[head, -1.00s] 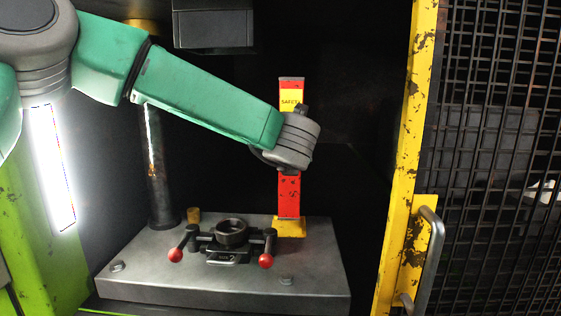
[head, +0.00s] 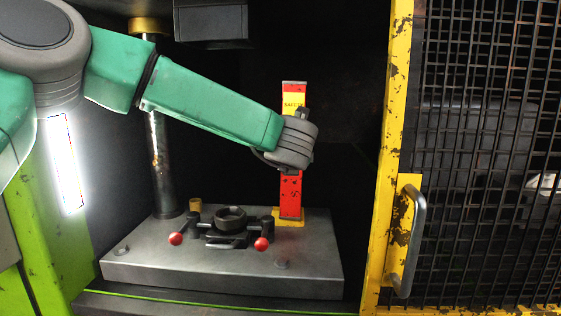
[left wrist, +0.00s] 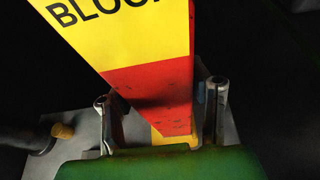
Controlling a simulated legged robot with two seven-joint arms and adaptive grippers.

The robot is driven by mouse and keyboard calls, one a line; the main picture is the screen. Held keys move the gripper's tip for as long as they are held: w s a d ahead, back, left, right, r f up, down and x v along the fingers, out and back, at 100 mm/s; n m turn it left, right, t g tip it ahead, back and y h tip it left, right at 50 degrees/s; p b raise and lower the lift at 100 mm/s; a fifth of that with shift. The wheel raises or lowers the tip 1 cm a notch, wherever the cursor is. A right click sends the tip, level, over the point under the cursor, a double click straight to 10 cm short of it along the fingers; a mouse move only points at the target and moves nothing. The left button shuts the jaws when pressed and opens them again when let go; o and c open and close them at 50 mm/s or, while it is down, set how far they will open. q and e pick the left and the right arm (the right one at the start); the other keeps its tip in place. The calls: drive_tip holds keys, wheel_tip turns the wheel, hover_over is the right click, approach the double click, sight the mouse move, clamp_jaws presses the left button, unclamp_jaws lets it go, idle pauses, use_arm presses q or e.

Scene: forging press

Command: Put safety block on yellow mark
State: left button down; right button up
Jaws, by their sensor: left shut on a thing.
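The safety block (head: 291,190) is a tall red and yellow bar, upright above the back right of the press plate. Its lower end is over the yellow mark (head: 277,219), with yellow showing around its foot. I cannot tell whether it fully rests there. My left gripper (left wrist: 159,95) is shut on the block, one finger on each side, in the left wrist view. In the head view my wrist hides the fingers and the block's middle. The left wrist view shows the block's red end (left wrist: 160,90) and a yellow strip of the mark (left wrist: 172,138). My right gripper is not in view.
The metal plate (head: 200,268) carries a round die with two red-knobbed handles (head: 230,222) left of the block. A steel column (head: 160,165) stands at the left. A yellow-framed mesh door (head: 395,150) with a handle is at the right. A dark ram hangs above.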

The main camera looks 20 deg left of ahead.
use_arm(q)
drive_tip(key=shift+s+d, duration=0.15)
drive_tip(key=shift+d, duration=0.7)
drive_tip(key=c, duration=1)
unclamp_jaws()
drive_tip(key=o, duration=0.3)
drive_tip(key=shift+d, duration=0.25)
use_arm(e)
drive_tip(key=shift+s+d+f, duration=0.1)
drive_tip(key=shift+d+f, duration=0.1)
